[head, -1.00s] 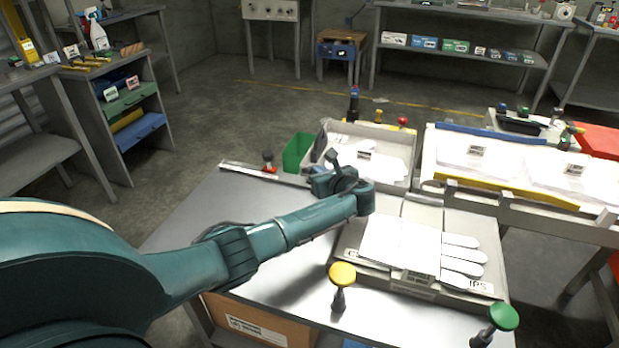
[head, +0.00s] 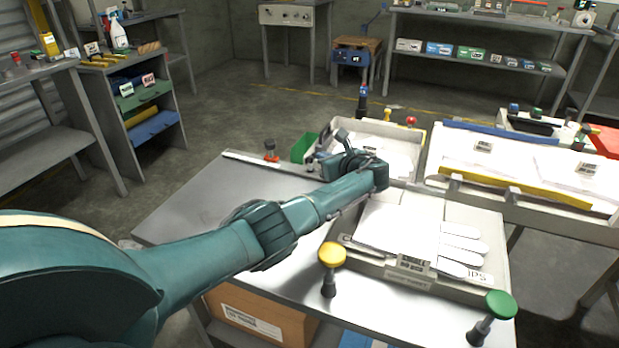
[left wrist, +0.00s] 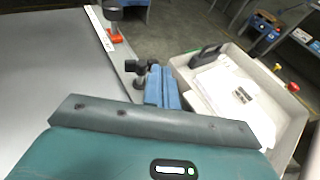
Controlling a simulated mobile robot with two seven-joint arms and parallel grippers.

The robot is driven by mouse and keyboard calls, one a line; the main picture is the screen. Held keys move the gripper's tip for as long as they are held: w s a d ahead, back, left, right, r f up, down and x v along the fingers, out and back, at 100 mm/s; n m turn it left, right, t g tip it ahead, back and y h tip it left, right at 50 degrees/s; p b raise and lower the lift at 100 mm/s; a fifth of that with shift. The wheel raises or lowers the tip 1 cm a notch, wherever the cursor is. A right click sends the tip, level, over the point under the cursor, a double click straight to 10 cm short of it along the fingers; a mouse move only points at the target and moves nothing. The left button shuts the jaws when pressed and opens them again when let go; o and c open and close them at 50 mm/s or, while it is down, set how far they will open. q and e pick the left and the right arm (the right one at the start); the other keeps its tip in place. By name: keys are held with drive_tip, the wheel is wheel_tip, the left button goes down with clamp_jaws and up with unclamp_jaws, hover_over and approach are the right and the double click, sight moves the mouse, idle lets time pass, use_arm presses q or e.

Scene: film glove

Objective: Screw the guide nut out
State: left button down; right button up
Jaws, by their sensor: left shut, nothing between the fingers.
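I cannot tell for certain which part is the guide nut. A dark knob on a post (left wrist: 140,72) stands at the table edge in the left wrist view, close beside my left gripper (left wrist: 162,86). The gripper's blue fingers are shut and empty, and seem to be just right of the knob. I cannot tell whether they touch it. In the head view the left gripper (head: 341,138) is at the far edge of the table, in front of the grey tray, and the arm hides part of that edge. My right gripper is not in view.
A white rail (head: 245,160) with a red clamp (head: 271,158) runs along the table's far edge. A glove fixture (head: 380,268), yellow knob (head: 332,255) and green knob (head: 500,304) stand nearer. The table's left part is bare.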

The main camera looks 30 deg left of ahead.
use_arm(q)
drive_tip(key=shift+w, duration=0.1)
drive_tip(key=shift+w+a+r+p, duration=0.15)
drive_tip(key=shift+w+a+p, duration=0.1)
drive_tip(key=shift+p, duration=0.2)
drive_tip(key=shift+w, duration=0.2)
drive_tip(key=shift+w+a+f+b, duration=0.2)
drive_tip(key=shift+w+f+b, duration=0.15)
drive_tip(key=shift+b, duration=0.15)
drive_tip(key=shift+a+r, duration=0.1)
drive_tip(key=shift+w+r, duration=0.1)
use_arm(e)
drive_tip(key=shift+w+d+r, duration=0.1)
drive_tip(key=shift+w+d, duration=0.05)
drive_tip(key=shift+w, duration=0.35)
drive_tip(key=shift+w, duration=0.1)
